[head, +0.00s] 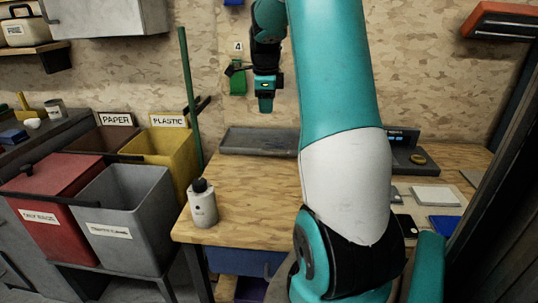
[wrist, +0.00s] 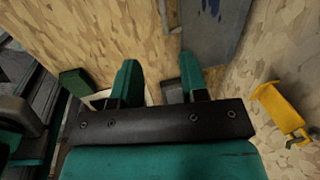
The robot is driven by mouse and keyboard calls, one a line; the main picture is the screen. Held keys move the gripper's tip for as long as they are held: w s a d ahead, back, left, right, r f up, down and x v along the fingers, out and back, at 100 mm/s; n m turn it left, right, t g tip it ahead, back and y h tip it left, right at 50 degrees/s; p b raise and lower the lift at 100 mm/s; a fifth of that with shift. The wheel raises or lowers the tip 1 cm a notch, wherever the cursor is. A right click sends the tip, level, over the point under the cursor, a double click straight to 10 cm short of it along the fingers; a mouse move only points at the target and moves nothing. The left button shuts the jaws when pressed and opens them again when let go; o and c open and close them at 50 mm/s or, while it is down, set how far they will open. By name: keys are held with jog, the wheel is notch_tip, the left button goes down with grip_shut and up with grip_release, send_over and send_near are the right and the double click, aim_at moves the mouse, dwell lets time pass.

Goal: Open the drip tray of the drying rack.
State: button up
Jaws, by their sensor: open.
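I cannot make out a drying rack or its drip tray for certain in either view. A long, shallow grey tray (head: 258,141) lies at the back of the wooden workbench; I cannot tell whether it belongs to a rack. A grey panel with dark blue marks (wrist: 212,28) shows at the top of the wrist view. My gripper shows in the head view (head: 266,104) near the back wall, above the grey tray. In the wrist view its two fingers (wrist: 161,78) stand apart with nothing held between them.
A white bottle with a black cap (head: 202,204) stands at the left front of the workbench (head: 240,195). Red (head: 55,195), grey (head: 125,215) and yellow (head: 172,155) bins stand left. A grey device (head: 402,150) sits right. A yellow fixture (wrist: 282,112) shows in the wrist view.

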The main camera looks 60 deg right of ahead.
aim_at(269, 152)
jog(key=shift+m, duration=0.3)
jog(key=d+f, duration=0.1)
jog(key=f, duration=0.4)
jog(key=w+d+f, duration=0.1)
jog(key=f, duration=0.5)
jog(key=d+f, duration=0.1)
jog(key=f, duration=0.5)
jog(key=shift+w+d, duration=0.15)
jog(key=shift+d, duration=0.15)
grip_shut()
